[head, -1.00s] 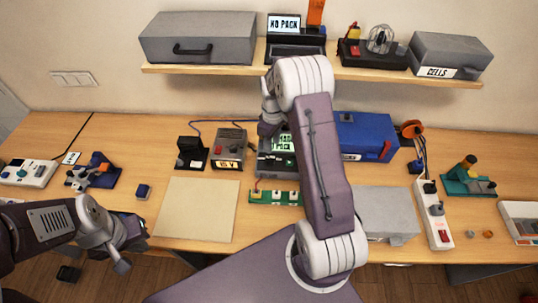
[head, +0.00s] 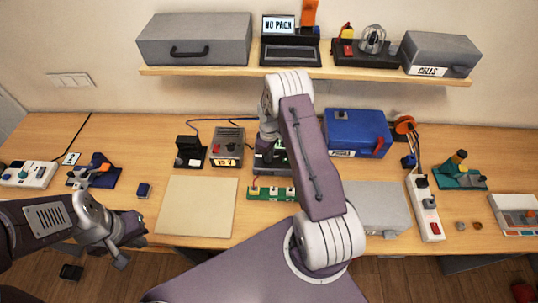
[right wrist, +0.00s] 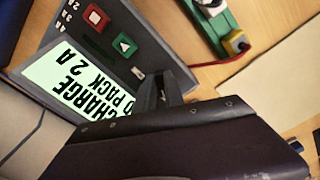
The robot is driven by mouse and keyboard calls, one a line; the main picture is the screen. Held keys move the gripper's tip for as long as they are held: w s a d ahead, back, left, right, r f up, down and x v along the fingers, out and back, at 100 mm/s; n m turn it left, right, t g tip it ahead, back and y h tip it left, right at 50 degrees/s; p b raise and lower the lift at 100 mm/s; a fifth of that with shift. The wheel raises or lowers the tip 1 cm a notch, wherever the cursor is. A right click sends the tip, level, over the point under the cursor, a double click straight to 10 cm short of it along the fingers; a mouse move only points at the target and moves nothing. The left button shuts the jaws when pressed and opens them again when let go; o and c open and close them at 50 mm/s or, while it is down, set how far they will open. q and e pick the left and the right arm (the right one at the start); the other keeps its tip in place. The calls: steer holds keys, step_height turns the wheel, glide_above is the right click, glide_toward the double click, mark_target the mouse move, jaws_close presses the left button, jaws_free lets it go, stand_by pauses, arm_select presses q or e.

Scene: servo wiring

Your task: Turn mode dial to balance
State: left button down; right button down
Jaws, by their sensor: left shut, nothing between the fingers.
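In the head view the charger (head: 262,165) stands mid-bench, mostly hidden behind my right arm. No mode dial can be made out; my gripper covers part of the charger's face. My right gripper (right wrist: 165,92) is at the charger's face, close to the screen's edge; its fingertips are largely hidden and contact is unclear. My left gripper (head: 130,228) is shut and empty, off the bench's front edge at left.
A green terminal strip (head: 268,193) lies in front of the charger. A small power supply (head: 228,147) stands left of it and a blue case (head: 357,131) right. A beige mat (head: 196,206) is bare. A shelf (head: 225,71) with boxes runs above the charger.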

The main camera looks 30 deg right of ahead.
stand_by(0.4)
steer(key=shift+a+f+m+b, duration=0.1)
steer(key=shift+m+b, duration=0.65)
steer(key=shift+m, duration=0.35)
steer(key=m+b, duration=0.1)
steer(key=m, duration=0.1)
steer(key=shift+a+m, duration=0.1)
steer(key=shift+m, duration=0.3)
steer(key=m+b, duration=0.1)
steer(key=m, duration=0.2)
steer(key=shift+a, duration=0.15)
steer(key=shift+a+m+b, duration=0.1)
steer(key=shift+m+b, duration=0.45)
steer(key=shift+m, duration=1.25)
steer(key=c, duration=1.4)
jaws_free()
steer(key=shift+c, duration=0.2)
